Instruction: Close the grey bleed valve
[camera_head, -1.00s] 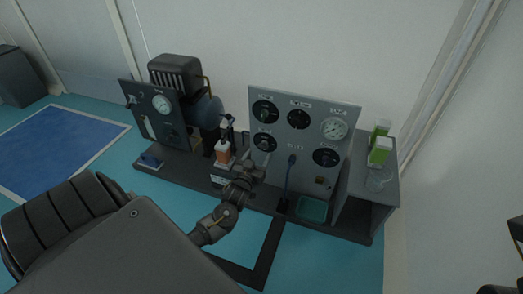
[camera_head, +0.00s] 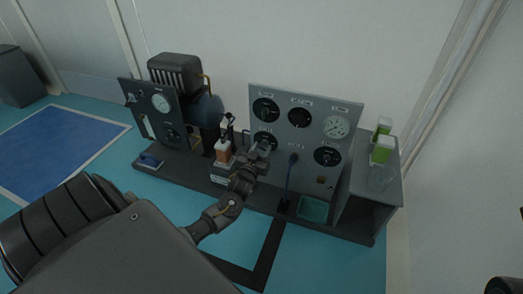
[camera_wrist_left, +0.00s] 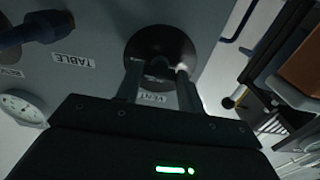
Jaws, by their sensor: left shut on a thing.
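My left gripper (camera_head: 261,150) is at the lower left dark round knob (camera_head: 265,138) on the grey upright panel (camera_head: 290,172). In the left wrist view, my left gripper's two fingers (camera_wrist_left: 158,80) straddle the middle of this knob (camera_wrist_left: 158,45) and are shut on its raised centre, which they partly hide. A label beside it is partly covered by the gripper. My right gripper is not in view.
The panel also carries several dark dials and a white gauge (camera_head: 336,127). A blue-tipped lever (camera_head: 291,170) stands right of my gripper. A green tray (camera_head: 313,209) lies in front of the panel.

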